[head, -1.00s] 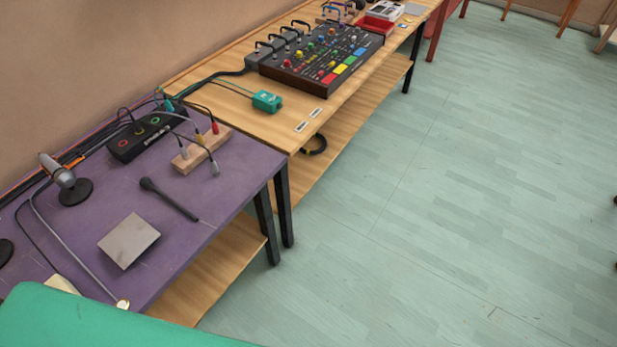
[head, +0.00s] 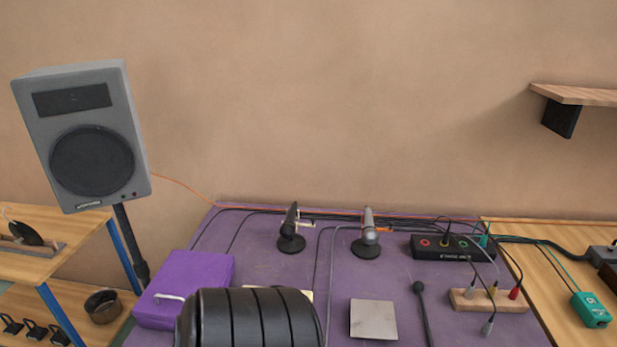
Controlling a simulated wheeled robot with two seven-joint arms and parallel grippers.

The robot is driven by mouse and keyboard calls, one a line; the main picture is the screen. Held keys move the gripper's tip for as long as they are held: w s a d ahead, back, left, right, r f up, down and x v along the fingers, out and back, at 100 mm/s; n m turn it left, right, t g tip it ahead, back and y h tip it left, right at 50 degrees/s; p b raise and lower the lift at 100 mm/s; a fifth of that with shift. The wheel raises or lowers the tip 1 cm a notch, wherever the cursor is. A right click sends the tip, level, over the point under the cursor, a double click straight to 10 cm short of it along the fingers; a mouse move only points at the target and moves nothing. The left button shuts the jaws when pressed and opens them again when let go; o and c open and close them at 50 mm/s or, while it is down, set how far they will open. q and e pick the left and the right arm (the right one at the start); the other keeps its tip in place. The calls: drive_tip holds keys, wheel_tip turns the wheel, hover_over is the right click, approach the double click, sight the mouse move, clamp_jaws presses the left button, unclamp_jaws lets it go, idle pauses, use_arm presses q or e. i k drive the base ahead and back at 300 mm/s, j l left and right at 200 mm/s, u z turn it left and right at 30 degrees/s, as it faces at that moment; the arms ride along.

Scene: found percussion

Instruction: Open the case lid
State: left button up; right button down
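A purple case (head: 195,277) stands at the left end of the purple table in the head view. Its lid looks closed, and a pale handle (head: 169,297) is on its front side. A black ribbed rounded shape at the bottom edge covers the case's lower right corner. Neither of my grippers is in view.
The purple table (head: 280,262) also holds two microphones on stands (head: 291,230), a grey square plate (head: 373,319), a black microphone (head: 423,309) and a wooden block with plugs (head: 489,299). A grey speaker (head: 92,150) on a pole stands left of the case.

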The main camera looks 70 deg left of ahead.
sight(183, 272)
drive_tip(key=u, duration=3.15)
